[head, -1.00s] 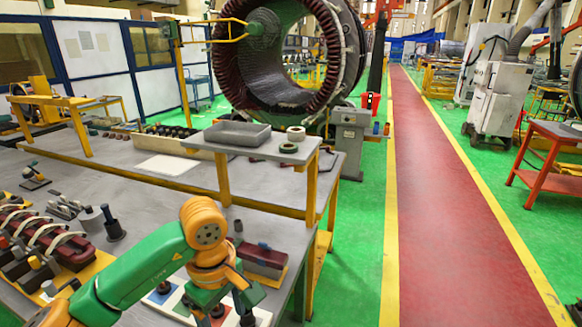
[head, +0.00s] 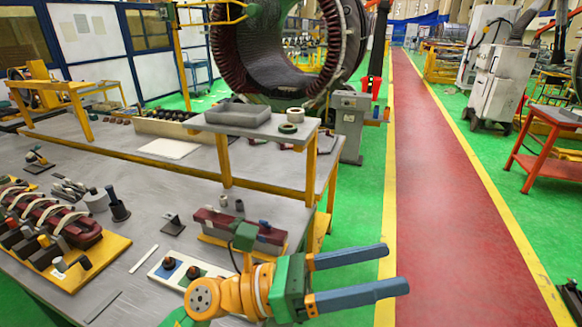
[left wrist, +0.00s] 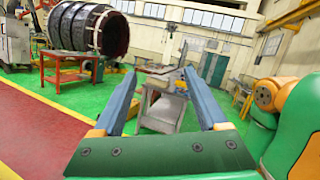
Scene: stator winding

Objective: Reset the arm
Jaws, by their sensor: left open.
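My left gripper (head: 350,274) is at the lower middle of the head view, in front of the workbench's right end. Its two blue-grey fingers point right, out over the green floor and the red walkway. The fingers are apart with nothing between them. In the left wrist view the same open fingers (left wrist: 164,98) point ahead, and a grey machine stands beyond them. My right gripper is in neither view.
The grey workbench (head: 120,225) fills the left, with a yellow-based coil fixture (head: 85,275), a dark red block (head: 242,230) and a small board with colored squares (head: 170,270). A raised shelf (head: 255,133) carries a grey tray. The red walkway (head: 440,200) is clear.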

